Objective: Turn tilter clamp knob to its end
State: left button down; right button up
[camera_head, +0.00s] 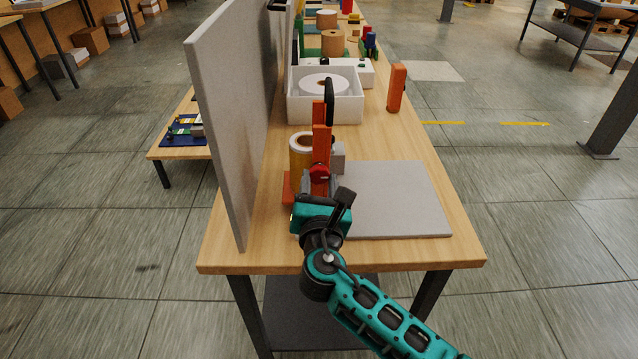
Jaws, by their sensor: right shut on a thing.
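The tilter (320,140) is an orange upright stand near the front of the wooden table, with an orange foot at its lower left. The red clamp knob (319,173) shows on the near side of the stand. My right gripper (322,186), at the end of a teal arm reaching in from the lower right, is at the knob and shut on it. Its black and teal body hides the fingertips and part of the knob, so the knob's turn angle cannot be read. My left gripper is not in view.
A yellowish roll (298,150) stands just left of the stand. A grey plate (400,205) lies to its right. A tall grey panel (225,110) borders the table's left side. Behind are a white box (350,112) with a white roll and another orange upright (396,88).

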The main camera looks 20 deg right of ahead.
jog(key=shift+d+r, duration=0.1)
jog(key=o, duration=1.1)
jog(key=shift+c, duration=0.2)
